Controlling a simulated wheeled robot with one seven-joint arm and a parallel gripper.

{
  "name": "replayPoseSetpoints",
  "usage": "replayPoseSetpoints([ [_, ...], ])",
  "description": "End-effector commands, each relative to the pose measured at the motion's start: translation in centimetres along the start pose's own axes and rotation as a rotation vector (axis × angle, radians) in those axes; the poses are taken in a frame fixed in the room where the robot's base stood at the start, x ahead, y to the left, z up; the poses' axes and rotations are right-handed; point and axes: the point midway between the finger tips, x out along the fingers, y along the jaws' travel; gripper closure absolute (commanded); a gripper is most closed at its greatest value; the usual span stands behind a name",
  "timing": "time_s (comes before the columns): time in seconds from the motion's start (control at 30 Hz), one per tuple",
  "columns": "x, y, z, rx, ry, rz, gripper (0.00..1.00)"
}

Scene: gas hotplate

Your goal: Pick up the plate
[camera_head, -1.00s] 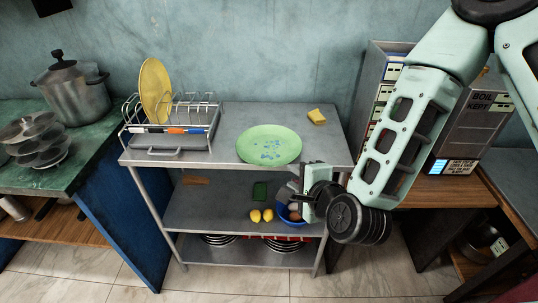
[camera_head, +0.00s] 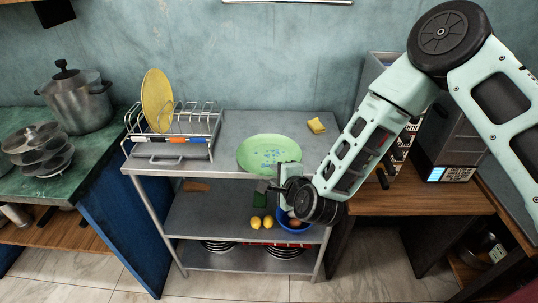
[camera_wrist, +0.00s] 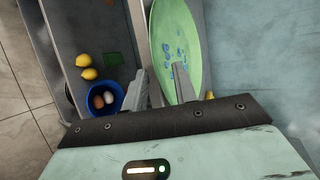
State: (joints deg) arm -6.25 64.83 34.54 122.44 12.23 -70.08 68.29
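A green plate (camera_head: 262,151) with blue marks lies on the steel top shelf, near its front edge. A yellow plate (camera_head: 156,100) stands upright in the dish rack. My gripper (camera_head: 266,186) is at the front right of the green plate, and its body hides part of the near rim. In the wrist view, my gripper (camera_wrist: 158,78) has its two fingers apart with nothing held. One finger overlaps the green plate (camera_wrist: 174,30), and the other is outside its rim. I cannot tell whether either finger touches the plate.
Below are lemons (camera_head: 262,222) and a blue bowl (camera_head: 284,226) with eggs. A pot (camera_head: 78,100) stands on the left counter.

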Motion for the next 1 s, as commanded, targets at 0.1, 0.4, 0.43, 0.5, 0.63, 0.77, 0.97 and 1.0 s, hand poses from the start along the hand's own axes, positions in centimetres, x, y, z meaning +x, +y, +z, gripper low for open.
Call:
replayPoseSetpoints([
  [0.1, 0.0, 0.0, 0.0, 0.000, 0.000, 0.000, 0.72],
  [0.4, 0.0, -0.1, 0.0, 0.000, -0.001, -0.002, 1.00],
  [0.43, -0.1, -0.1, 0.0, 0.000, 0.000, -0.002, 1.00],
  [0.5, -0.1, -0.1, 0.0, 0.000, 0.000, -0.002, 1.00],
  [0.63, -0.1, -0.3, 0.1, 0.000, -0.001, -0.002, 1.00],
  [0.77, -0.5, -1.2, 0.2, 0.000, -0.001, -0.004, 1.00],
  [0.97, -2.0, -4.3, 0.8, 0.000, -0.001, -0.008, 1.00],
  [1.0, -2.4, -5.0, 1.0, -0.001, -0.001, -0.007, 1.00],
])
